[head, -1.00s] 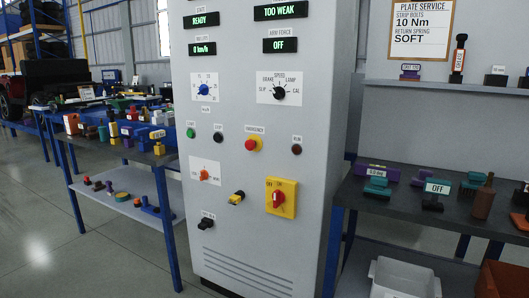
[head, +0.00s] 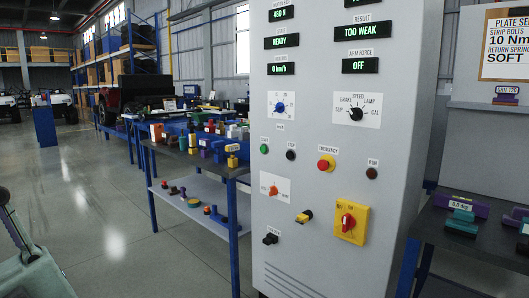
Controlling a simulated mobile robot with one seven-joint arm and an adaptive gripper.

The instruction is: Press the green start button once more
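The green start button (head: 264,149) is on the front of the grey control cabinet (head: 330,215), at the left end of the button row. A black stop button (head: 291,154) is just right of it, then a red emergency button (head: 326,163) on a yellow base. The displays read READY (head: 280,42), 0 km/h, TOO WEAK (head: 361,32) and OFF.
A blue-framed bench (head: 236,180) with many small parts stands left of the cabinet. A dark table (head: 470,237) with labelled blocks stands to the right. Open floor (head: 110,220) lies at the left. A pale green object (head: 30,270) is at the lower left edge.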

